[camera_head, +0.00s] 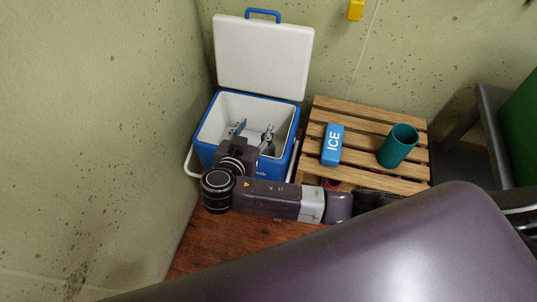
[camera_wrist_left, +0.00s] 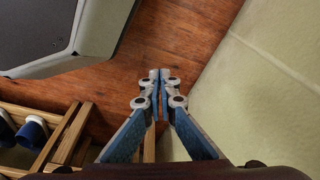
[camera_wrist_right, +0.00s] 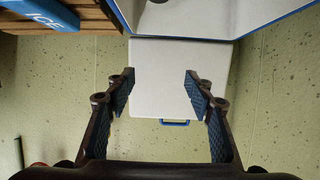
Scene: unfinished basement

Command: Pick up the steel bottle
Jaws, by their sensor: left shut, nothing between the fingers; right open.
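A blue cooler (camera_head: 277,175) with a white inside stands open against the wall. A small dark shape (camera_head: 267,147) shows inside it, partly hidden by my right gripper; I cannot tell for sure that it is the steel bottle. A dark round end of something (camera_wrist_right: 159,1) also shows at the top edge of the right wrist view. My right gripper (camera_head: 254,128) is open and empty over the cooler's opening; its spread fingers also show in the right wrist view (camera_wrist_right: 159,80). My left gripper (camera_wrist_left: 159,76) is shut and empty above the wooden floor, outside the head view.
The cooler's white lid (camera_head: 262,55) stands raised behind it. A slatted wooden pallet (camera_head: 362,116) to the right bears a blue ice pack (camera_head: 333,145) and a teal cup (camera_head: 398,147). A wall (camera_head: 100,120) is close on the left. A dark-framed green object (camera_head: 520,120) stands far right.

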